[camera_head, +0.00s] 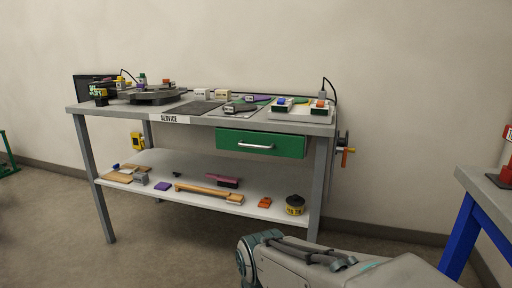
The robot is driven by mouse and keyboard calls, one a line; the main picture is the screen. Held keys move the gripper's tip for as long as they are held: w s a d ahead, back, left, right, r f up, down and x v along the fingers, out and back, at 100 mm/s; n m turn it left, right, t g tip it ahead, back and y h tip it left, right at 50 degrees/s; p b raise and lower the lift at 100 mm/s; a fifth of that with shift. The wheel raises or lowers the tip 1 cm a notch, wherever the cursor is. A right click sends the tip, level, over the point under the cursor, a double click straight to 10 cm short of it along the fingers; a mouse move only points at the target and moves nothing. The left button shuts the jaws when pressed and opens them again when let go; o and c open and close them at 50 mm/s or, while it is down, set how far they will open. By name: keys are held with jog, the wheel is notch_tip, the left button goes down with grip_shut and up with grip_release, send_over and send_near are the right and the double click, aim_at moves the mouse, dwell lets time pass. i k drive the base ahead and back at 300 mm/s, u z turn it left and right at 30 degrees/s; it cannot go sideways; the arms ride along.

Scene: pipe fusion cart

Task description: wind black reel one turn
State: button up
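A dark reel-like part (341,147) is mounted on the right end of the grey service cart, beside its right leg. My arm reaches in at the bottom right, in front of the cart and well apart from the reel. My gripper is out of the picture.
The cart's top (88,108) carries dark round equipment, coloured blocks and a white tray (291,114). A green drawer (261,143) is shut below it. Loose items lie on the lower shelf (205,173). A blue-legged table (464,232) stands right; floor lies between.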

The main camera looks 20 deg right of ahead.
aim_at(341, 142)
jog(key=u, duration=0.2)
jog(key=i, duration=1)
jog(key=z, duration=1.05)
